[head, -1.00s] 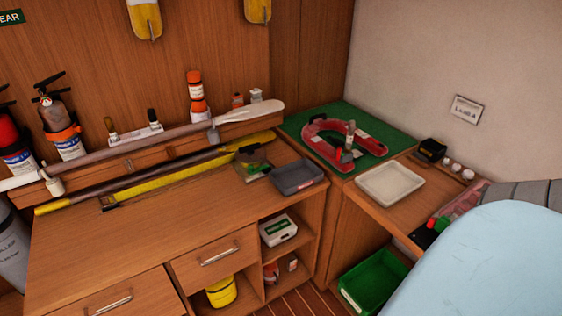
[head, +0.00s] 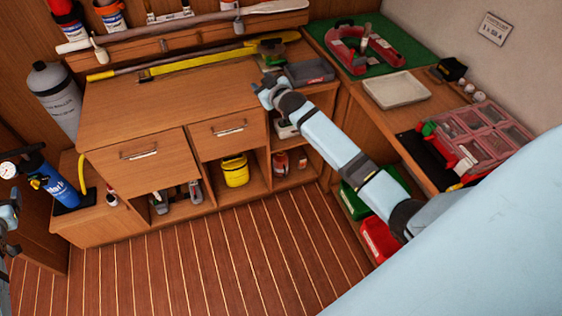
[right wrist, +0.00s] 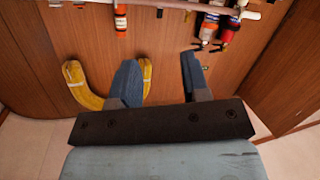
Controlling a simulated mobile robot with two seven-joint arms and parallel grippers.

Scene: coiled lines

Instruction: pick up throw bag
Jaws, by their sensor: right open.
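A rounded yellow bag (head: 235,170) with a dark band, which looks like the throw bag, sits in the open lower compartment under the right-hand drawer of the wooden cabinet. My right gripper (head: 264,90) is above the right end of the cabinet top, above and to the right of the yellow bag in the picture. In the right wrist view its two blue fingers (right wrist: 160,82) are apart with nothing between them. The bag does not show there. A part of my left arm or gripper (head: 9,215) shows at the left edge, too cut off to read.
The cabinet (head: 130,110) has two shut drawers (head: 228,132). A grey tray (head: 308,73) lies near my right gripper. A green crate (head: 352,203) and a red crate (head: 378,240) stand at the right. The striped floor (head: 200,260) before the cabinet is clear.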

